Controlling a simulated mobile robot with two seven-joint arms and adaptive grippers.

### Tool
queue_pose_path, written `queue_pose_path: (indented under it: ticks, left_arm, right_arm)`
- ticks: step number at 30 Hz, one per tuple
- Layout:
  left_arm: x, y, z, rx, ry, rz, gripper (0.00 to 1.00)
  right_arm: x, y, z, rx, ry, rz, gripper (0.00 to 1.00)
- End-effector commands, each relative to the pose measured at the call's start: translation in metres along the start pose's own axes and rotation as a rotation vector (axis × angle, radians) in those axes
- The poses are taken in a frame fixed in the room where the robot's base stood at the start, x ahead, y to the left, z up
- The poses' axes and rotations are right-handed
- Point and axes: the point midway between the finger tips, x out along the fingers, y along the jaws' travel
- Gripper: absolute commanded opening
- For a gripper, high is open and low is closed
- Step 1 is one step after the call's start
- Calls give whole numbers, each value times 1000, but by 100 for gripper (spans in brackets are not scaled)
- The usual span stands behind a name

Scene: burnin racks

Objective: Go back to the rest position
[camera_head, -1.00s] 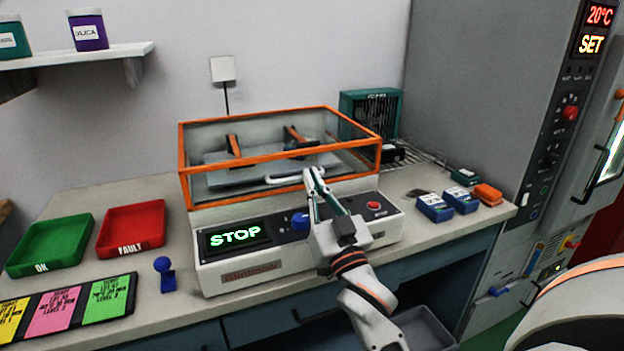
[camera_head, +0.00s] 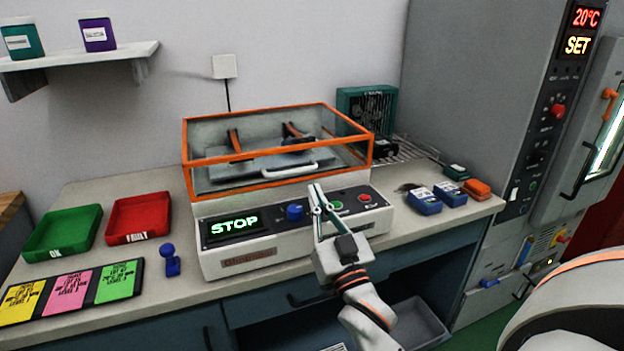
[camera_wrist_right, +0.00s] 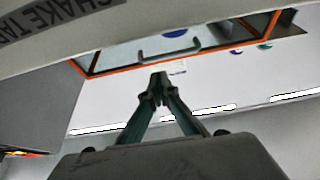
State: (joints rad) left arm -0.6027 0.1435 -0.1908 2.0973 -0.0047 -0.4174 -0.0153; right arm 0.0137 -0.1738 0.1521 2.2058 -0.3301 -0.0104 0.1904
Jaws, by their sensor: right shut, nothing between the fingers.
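My right gripper (camera_head: 318,196) is in front of the white bench machine (camera_head: 240,256), over its control panel, with its fingers pointing up and away. Its fingers are shut and empty; they meet at a tip in the right wrist view (camera_wrist_right: 159,86). The machine has an orange-framed clear cover (camera_head: 278,181) that is down, with a white handle (camera_head: 290,169) on its front. The gripper is apart from the handle. The machine's display (camera_head: 234,223) reads STOP. My left gripper is not in view.
A red tray (camera_head: 137,232) marked FAULT and a green tray (camera_head: 63,247) marked OK stand at left. Blue boxes (camera_head: 423,201) lie right of the machine. A tall grey cabinet (camera_head: 470,90) stands at right. A grey bin (camera_head: 420,325) is below the counter.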

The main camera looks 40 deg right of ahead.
Motion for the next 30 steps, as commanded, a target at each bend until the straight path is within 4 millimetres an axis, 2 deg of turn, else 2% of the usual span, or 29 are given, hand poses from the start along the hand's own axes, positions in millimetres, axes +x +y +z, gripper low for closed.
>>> queue_pose_path:
  ticks: [1, 6, 16, 20, 23, 26, 29, 30]
  left_arm:
    - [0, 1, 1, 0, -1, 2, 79]
    - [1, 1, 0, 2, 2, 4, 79]
    - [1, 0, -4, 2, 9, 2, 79]
    - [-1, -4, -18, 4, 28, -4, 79]
    - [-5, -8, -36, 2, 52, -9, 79]
    - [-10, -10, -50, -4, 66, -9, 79]
    - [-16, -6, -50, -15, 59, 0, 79]
    - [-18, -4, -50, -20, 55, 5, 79]
  right_arm:
    - [-9, 0, 6, 0, -4, 1, 0]
    - [-26, 0, 12, 0, 2, 0, 0]
    - [-32, 0, 13, 0, 7, -1, 0]
    - [-39, -10, 23, -5, -44, -33, 0]
    - [-57, -27, 47, -20, -144, -91, 0]
    - [-90, -46, 80, -41, -279, -166, 0]
    - [-134, -64, 115, -69, -422, -246, 0]
    - [-155, -70, 128, -80, -481, -280, 0]
